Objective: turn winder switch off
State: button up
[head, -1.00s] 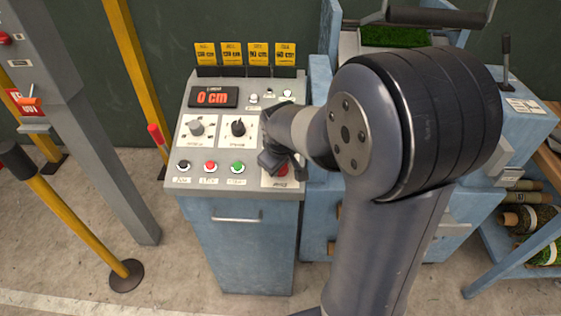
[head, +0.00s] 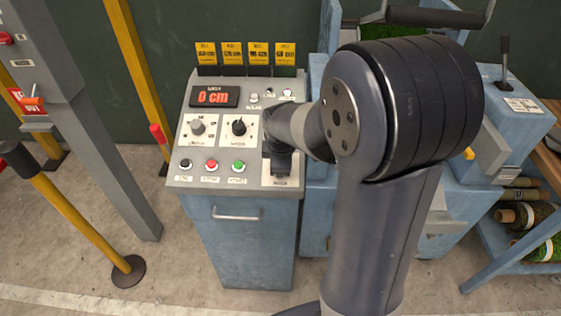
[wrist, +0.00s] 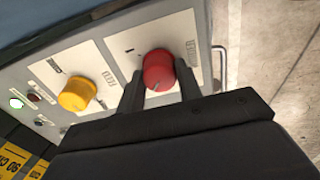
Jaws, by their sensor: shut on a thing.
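The red knob (wrist: 158,70), which I take to be the winder switch, sits on a white plate at the panel's lower right corner. In the wrist view my gripper (wrist: 159,78) has one finger on each side of it, shut on it. A small mark shows on the knob's near face; I cannot tell which setting it points to. In the head view my gripper (head: 281,170) covers the knob, and only part of its white plate (head: 272,181) shows.
The control panel (head: 228,179) has a display reading 0 cm (head: 214,96), a grey knob (head: 198,128), a black knob (head: 239,127) and black, red and green buttons (head: 211,164). A yellow knob (wrist: 77,94) is beside the red one. Yellow posts (head: 78,222) stand left.

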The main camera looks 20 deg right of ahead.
dwell(0.5)
jog(key=o, duration=1)
jog(key=shift+c, duration=0.2)
jog(key=v, duration=1)
jog(key=shift+r, duration=0.4)
jog(key=shift+s, duration=0.1)
jog(key=x, duration=1.1)
jog(key=shift+a, duration=0.1)
jog(key=shift+r, duration=0.15)
